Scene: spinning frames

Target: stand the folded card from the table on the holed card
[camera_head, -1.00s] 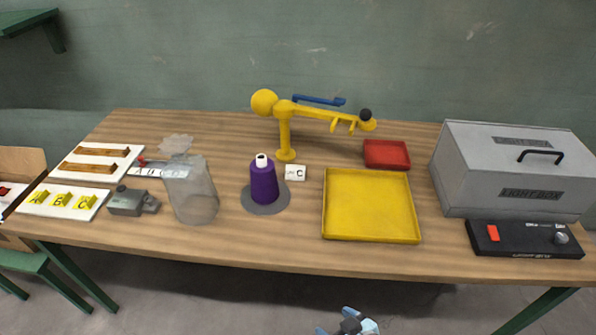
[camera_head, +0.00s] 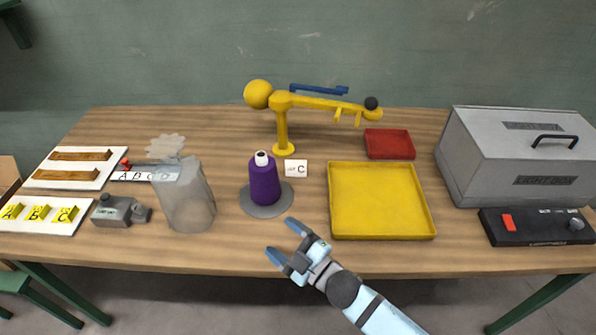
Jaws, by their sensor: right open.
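At the left end, a white card (camera_head: 58,228) carries yellow pieces marked A, B and C. Behind it lies a white card (camera_head: 85,183) with two brown strips. I cannot make out holes in either, so I cannot tell which is the holed card. My right gripper (camera_head: 283,240) is open and empty over the table's front edge, in front of the purple cone and well short of the folded card. My left gripper is out of view.
A yellow stand with an arm (camera_head: 283,130) rises behind the folded card. A yellow tray (camera_head: 380,232), red tray (camera_head: 389,145) and grey light box (camera_head: 500,175) occupy the right.

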